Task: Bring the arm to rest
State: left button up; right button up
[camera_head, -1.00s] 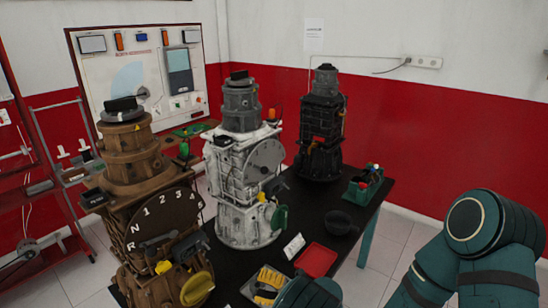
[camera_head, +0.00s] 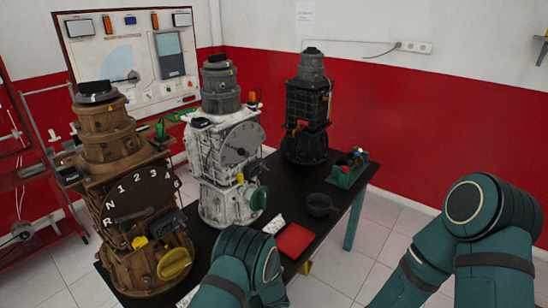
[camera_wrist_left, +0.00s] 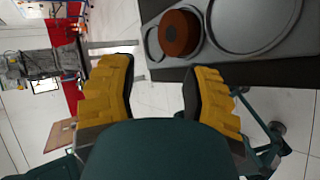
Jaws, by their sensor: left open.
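My left gripper (camera_wrist_left: 160,70) shows in the left wrist view with its two yellow fingers apart and nothing between them. Beyond the fingers, at the upper right, is a grey surface (camera_wrist_left: 228,50) with round recesses and a brown-red round piece (camera_wrist_left: 180,33). In the head view, part of my teal left arm (camera_head: 240,265) rises at the bottom centre, in front of the black table. Its gripper is out of that view. My right arm (camera_head: 480,225) is bent at the right edge, and its gripper is out of view.
Three engine trainers, brown (camera_head: 140,205), white (camera_head: 225,165) and black (camera_head: 307,110), stand along the black table (camera_head: 290,190). A red tray (camera_head: 295,240), a dark bowl (camera_head: 318,205) and a green holder (camera_head: 348,170) are near its right edge. Open floor lies to the right.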

pick_arm(q)
jog(key=s+d+f+n+g+h, duration=0.1)
jog(key=s+d+f+n+h, duration=0.1)
jog(key=s+n+h, duration=0.55)
jog(key=s+d+f+n+g+h, duration=0.2)
jog(key=s+n+h, duration=0.3)
jog(key=s+n, duration=0.5)
notch_tip(320, 180, up, 5)
jog(key=a+n+t+h, duration=0.15)
jog(key=n+t, duration=0.45)
jog(key=n, duration=1.3)
jog(key=w+d+f+m+t+b, duration=0.1)
jog(key=w+f+b, duration=0.4)
jog(key=b, duration=0.5)
jog(key=shift+w+d+m+h, duration=0.4)
jog(key=shift+w+d+m, duration=0.25)
jog(key=shift+d, duration=0.25)
pick_arm(e)
notch_tip(320, 180, down, 11)
jog(key=shift+s, duration=0.3)
jog(key=shift+f, duration=0.1)
